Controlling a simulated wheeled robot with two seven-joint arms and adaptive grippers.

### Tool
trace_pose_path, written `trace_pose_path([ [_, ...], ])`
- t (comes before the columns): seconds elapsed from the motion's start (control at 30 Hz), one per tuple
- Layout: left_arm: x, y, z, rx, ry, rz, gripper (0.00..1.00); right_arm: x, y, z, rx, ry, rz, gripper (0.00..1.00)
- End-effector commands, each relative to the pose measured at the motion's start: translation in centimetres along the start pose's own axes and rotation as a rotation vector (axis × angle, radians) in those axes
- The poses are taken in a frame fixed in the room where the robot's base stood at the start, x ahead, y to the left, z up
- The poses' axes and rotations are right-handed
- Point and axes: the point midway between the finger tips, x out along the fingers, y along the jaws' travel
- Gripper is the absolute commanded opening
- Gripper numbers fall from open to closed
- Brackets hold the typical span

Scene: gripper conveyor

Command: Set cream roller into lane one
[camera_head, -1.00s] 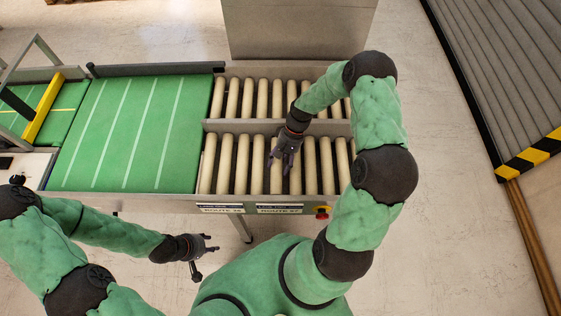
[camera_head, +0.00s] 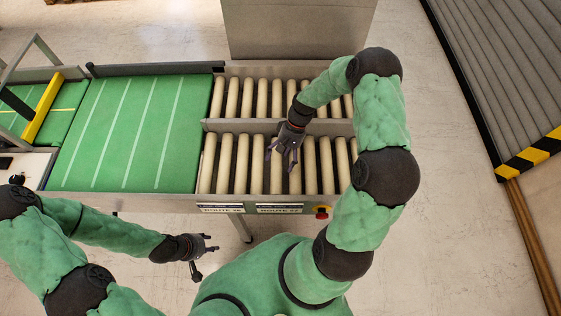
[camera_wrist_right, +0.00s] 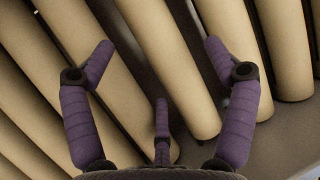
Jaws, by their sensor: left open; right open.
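Cream rollers lie side by side in two lanes, the near lane (camera_head: 225,165) and the far lane (camera_head: 247,97), parted by a grey rail. I cannot tell which lane is lane one, nor pick out one loose roller. My left gripper (camera_head: 204,249) is open and empty in front of the conveyor.
A bare green belt (camera_head: 135,130) with white lines joins the rollers on the left. A grey box (camera_head: 298,30) stands behind. A shutter with a striped edge is at right.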

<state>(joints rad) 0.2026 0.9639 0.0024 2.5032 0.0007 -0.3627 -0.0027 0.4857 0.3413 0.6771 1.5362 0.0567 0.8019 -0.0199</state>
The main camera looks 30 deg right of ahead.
Motion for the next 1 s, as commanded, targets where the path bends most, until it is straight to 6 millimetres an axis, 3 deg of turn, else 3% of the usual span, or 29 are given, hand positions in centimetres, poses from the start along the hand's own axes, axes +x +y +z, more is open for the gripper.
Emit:
trace_pose_path([
  [0.3, 0.0, 0.0, 0.0, 0.0, 0.0, 0.0, 0.42, -6.5, 0.0, -0.1, 0.0, 0.006, 0.0, 0.86],
  [0.5, 0.0, 0.0, 0.0, 0.0, 0.0, 0.0, 0.42, -9.0, 0.0, -0.1, 0.0, 0.004, 0.0, 0.86],
  [1.0, 0.0, 0.0, 0.0, 0.0, 0.0, 0.0, 0.42, -9.8, 0.0, 0.0, 0.0, 0.002, 0.0, 0.86],
])
